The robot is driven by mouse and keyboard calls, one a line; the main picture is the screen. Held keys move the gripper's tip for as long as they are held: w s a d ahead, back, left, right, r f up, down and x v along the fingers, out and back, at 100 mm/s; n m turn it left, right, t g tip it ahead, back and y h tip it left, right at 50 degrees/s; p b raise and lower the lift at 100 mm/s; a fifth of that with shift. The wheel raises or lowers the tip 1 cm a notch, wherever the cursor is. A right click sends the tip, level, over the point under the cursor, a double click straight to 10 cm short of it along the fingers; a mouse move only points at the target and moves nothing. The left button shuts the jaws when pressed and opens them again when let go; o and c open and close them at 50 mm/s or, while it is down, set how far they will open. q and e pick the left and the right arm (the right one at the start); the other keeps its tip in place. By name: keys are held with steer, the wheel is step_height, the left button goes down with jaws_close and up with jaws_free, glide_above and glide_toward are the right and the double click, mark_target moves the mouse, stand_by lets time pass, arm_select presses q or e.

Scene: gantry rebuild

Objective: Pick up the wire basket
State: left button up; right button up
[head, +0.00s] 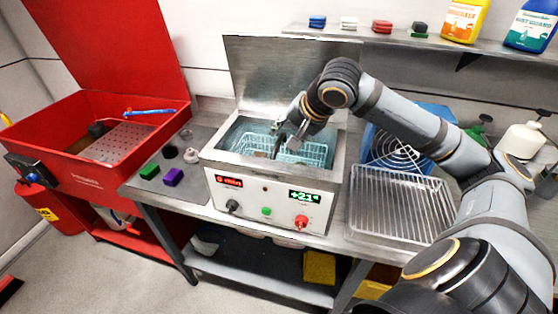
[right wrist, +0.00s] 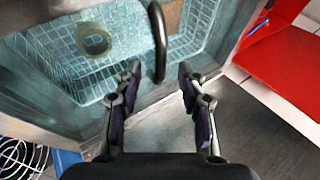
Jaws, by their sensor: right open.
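The wire basket (head: 314,153) sits in the liquid-filled tank of the steel cleaner (head: 262,192). In the right wrist view the basket (right wrist: 195,28) shows its pale mesh and a dark curved handle (right wrist: 159,45) rising from it. A ring-shaped tan part (right wrist: 95,40) shows inside the basket. My right gripper (head: 284,146) is over the tank, pointing down. In the right wrist view its open fingers (right wrist: 160,75) have the handle's lower end in the gap between their tips; I cannot tell whether they touch it. My left gripper is not in view.
The cleaner's raised lid (head: 290,72) stands behind the tank. A wire drying rack (head: 400,205) lies to the right, near a blue bin with a fan-like grille (head: 392,150). A red parts washer (head: 95,140) stands left.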

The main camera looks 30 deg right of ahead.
mark_target(280, 140)
steer(key=p+x, duration=0.1)
steer(key=x, duration=0.2)
steer(key=shift+w+a, duration=0.1)
steer(key=shift+a, duration=0.1)
steer(key=shift+w+f+p, duration=0.3)
steer(key=shift+f+p, duration=0.05)
steer(key=shift+f, duration=0.15)
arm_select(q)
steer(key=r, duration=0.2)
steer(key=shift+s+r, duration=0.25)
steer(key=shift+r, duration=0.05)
arm_select(e)
jaws_close()
